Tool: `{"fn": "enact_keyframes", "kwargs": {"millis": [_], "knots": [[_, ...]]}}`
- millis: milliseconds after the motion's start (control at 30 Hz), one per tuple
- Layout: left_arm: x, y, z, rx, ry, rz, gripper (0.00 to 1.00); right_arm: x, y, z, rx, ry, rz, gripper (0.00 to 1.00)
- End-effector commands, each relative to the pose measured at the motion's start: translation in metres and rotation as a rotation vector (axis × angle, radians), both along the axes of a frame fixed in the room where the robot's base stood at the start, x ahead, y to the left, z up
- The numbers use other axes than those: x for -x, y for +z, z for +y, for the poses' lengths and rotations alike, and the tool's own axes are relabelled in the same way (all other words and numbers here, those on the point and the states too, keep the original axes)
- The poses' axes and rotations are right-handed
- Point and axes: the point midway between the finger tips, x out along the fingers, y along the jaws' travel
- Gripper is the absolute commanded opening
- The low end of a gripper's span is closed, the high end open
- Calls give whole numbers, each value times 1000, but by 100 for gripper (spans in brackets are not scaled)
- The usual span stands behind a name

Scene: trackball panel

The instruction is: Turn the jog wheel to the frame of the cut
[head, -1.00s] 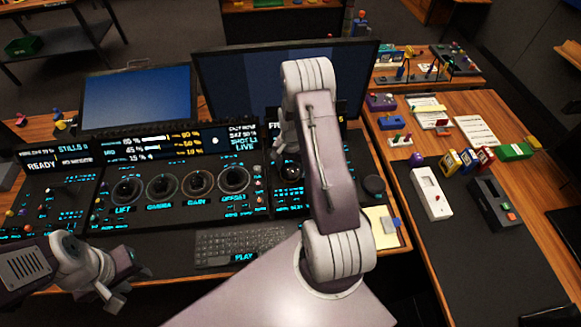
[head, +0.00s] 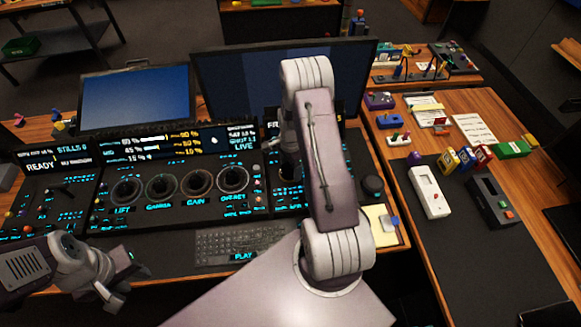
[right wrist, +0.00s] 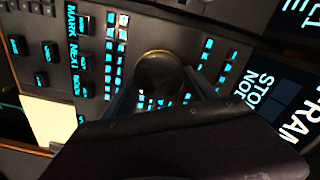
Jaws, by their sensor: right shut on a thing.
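The jog wheel (right wrist: 158,68), a dark round knob with a thin brass-coloured rim, stands on the lit button panel in the right wrist view. My right gripper (right wrist: 160,88) has a finger on either side of it and is shut on it. In the head view my right arm covers most of that spot and the wheel cannot be made out clearly. A screen (right wrist: 278,95) with large white letters, partly cut off, lies beside the buttons; its frame number is not readable. My left gripper (head: 113,293) hangs at the lower left, apart from the console; its jaw opening is unclear.
Four-ring controls (head: 160,188) line the console left of my right arm. A keyboard (head: 235,243) lies in front. A dark knob (head: 372,186) and yellow notepad (head: 383,222) are right of the arm. The side table holds a white device (head: 430,190) and a black one (head: 492,200).

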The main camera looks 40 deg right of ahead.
Motion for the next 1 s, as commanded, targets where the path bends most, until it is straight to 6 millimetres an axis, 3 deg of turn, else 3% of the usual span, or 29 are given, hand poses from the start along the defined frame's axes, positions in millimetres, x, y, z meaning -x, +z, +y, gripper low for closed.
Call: {"fn": "enact_keyframes", "kwargs": {"millis": [433, 467, 533, 867, 1000], "knots": [[0, 0, 0, 0, 0, 0, 36, -1, 1, -1, 2, -8, -4, 26], [0, 0, 0, 0, 0, 0, 36, -1, 1, -1, 2, -8, -4, 69], [0, 0, 0, 0, 0, 0, 36, -1, 1, -1, 2, -8, -4, 88], [0, 0, 0, 0, 0, 0, 36, -1, 3, 0, 1, -8, -2, 88], [0, -2, 0, 0, 0, 0, 36, -2, 26, -1, 3, -8, -6, 88]]}}
